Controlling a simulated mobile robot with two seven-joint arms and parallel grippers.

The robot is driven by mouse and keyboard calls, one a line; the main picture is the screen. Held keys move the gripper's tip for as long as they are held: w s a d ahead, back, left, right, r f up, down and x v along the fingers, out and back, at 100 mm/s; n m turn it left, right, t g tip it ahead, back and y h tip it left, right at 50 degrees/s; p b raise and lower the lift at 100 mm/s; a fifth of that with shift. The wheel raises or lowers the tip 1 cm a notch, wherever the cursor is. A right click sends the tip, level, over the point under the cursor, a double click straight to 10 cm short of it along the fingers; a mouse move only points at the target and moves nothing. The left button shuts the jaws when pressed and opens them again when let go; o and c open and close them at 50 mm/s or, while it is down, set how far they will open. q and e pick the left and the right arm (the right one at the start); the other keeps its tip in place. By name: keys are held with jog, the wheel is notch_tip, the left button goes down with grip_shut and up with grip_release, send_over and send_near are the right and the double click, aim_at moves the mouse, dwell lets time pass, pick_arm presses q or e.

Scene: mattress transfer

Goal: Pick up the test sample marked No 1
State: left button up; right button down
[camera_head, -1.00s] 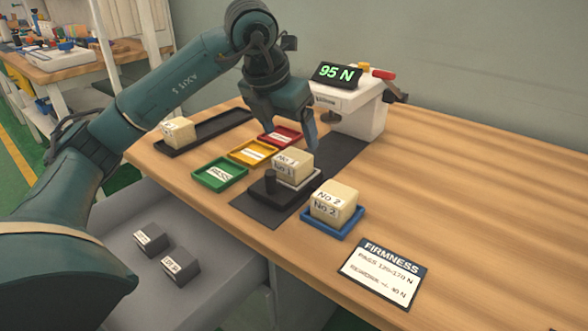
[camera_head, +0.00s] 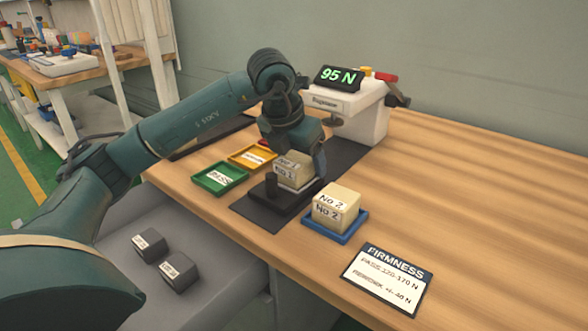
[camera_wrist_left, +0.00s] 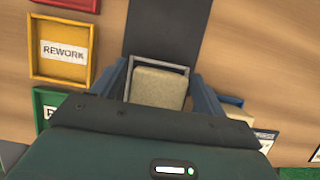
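The sample marked No 1 (camera_head: 292,172) is a cream foam block on a small light plate of the black sliding fixture (camera_head: 262,200). It also shows in the left wrist view (camera_wrist_left: 158,86), framed by the plate's light rim. My left gripper (camera_head: 296,157) is low over this block, one finger to its right; the other finger is hidden in the head view. In the left wrist view my left gripper (camera_wrist_left: 161,72) is open, with a finger on each side of the block and gaps between. My right gripper is not in view.
The No 2 sample (camera_head: 335,207) sits in a blue tray (camera_head: 334,236) close by. The tester (camera_head: 350,110) reads 95 N. Green (camera_head: 219,178) and yellow (camera_head: 252,155) trays lie left. A FIRMNESS card (camera_head: 387,278) lies at the front. The right tabletop is clear.

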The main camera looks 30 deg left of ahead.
pick_arm(q)
jog(key=c, duration=1)
